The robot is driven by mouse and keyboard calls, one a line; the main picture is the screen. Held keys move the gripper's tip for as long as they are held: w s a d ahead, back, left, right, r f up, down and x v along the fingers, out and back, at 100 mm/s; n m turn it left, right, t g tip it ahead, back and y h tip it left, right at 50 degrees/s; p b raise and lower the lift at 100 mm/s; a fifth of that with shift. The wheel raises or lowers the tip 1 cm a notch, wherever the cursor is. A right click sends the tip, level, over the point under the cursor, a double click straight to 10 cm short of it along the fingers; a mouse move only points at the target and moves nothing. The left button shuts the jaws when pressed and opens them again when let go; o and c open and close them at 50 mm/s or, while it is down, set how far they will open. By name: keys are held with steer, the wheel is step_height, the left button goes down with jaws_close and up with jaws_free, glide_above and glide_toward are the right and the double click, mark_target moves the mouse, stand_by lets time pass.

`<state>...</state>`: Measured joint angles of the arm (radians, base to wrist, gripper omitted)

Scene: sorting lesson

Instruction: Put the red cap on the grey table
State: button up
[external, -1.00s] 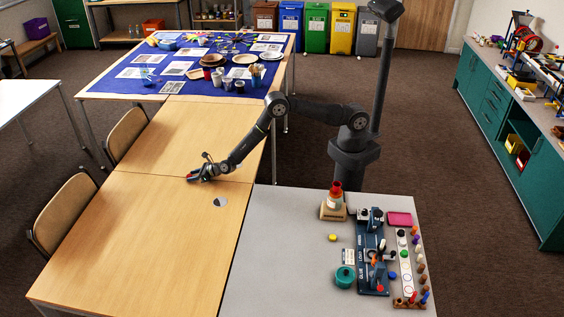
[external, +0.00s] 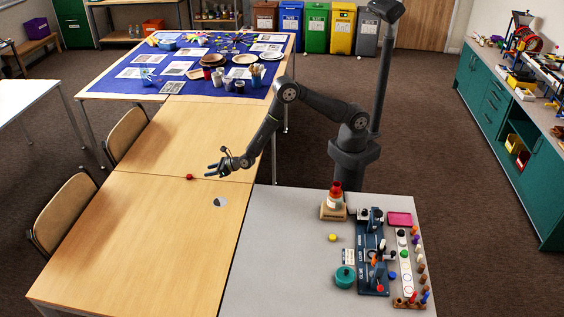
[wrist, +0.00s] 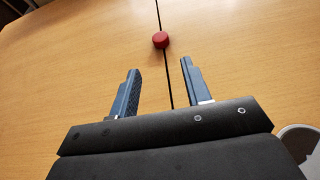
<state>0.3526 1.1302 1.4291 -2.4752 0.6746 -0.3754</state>
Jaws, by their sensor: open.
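The red cap (external: 189,177) lies on the wooden table (external: 120,235), by the seam between two table halves. In the wrist view the red cap (wrist: 160,40) sits beyond the fingertips, roughly in line with the gap between them. My gripper (external: 212,170) is open and empty, raised above the wooden table to the right of the cap. Its two blue fingers (wrist: 158,65) stand apart with nothing between them. The grey table (external: 270,235) is to the right of the wooden one.
The grey table holds a stacked cone (external: 335,195), a yellow cap (external: 332,237), a teal pot (external: 345,277), a blue rack (external: 371,250) and a pink tray (external: 400,218). Its left part is clear. A round black-and-white item (external: 220,202) lies on the wooden table.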

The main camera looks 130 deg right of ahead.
steer(key=shift+o, duration=0.9)
steer(key=shift+s+a+r, duration=0.2)
steer(key=shift+s+a, duration=0.2)
steer(key=g+y, duration=0.2)
glide_toward(189, 176)
steer(key=x, duration=0.2)
steer(key=shift+w+f, duration=0.2)
steer(key=shift+f, duration=0.1)
steer(key=shift+x, duration=2.7)
steer(key=shift+s+d, duration=0.15)
steer(key=shift+d, duration=0.05)
steer(key=c, duration=1.1)
steer(key=shift+r, duration=0.15)
jaws_close()
